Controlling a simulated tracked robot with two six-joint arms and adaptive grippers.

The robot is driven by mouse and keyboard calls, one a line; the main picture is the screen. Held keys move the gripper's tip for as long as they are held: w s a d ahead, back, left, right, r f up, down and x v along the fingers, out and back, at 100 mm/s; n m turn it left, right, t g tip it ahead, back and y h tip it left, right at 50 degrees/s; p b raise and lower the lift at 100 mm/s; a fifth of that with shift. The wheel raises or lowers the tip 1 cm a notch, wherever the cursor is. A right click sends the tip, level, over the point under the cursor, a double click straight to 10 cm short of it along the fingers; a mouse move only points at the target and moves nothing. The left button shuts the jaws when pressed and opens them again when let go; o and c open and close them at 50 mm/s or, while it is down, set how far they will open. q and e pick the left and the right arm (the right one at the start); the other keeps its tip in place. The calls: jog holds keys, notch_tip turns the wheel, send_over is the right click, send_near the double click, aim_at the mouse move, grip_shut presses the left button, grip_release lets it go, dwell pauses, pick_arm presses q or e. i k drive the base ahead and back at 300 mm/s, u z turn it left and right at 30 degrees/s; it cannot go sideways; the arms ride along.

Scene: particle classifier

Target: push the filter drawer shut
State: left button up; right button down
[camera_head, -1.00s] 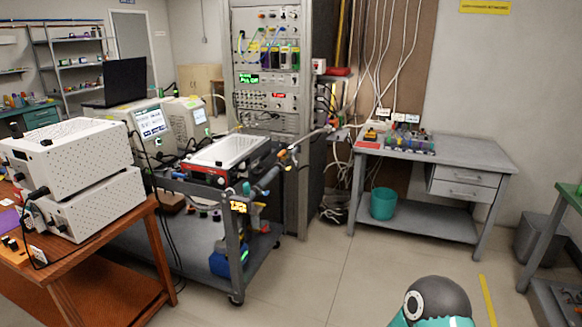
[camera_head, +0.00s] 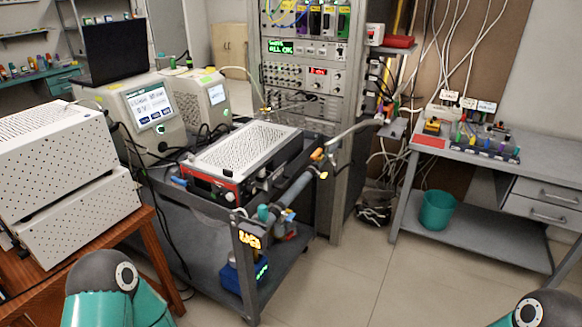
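A flat instrument with a perforated silver top (camera_head: 245,149) and a dark, red-edged front (camera_head: 210,182) sits on the upper shelf of the grey cart. I cannot make out which part of it is the filter drawer, or how far any drawer stands out. Teal and grey links of my own arms show at the bottom left and bottom right. Neither of my grippers is in the picture, and nothing of mine touches the instrument.
The grey cart (camera_head: 245,277) has a pipe with fittings along its right side. White perforated boxes (camera_head: 50,155) stand on a wooden table at left. An equipment rack is behind; a grey desk (camera_head: 455,155) with a teal bin (camera_head: 437,210) stands right. Floor between is clear.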

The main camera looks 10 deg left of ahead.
aim_at(272, 181)
jog(key=u, duration=0.3)
jog(key=i, duration=0.85)
jog(key=u, duration=0.5)
jog(key=k, duration=0.9)
jog(key=u, duration=0.2)
jog(key=i, duration=0.95)
jog(key=z, duration=0.05)
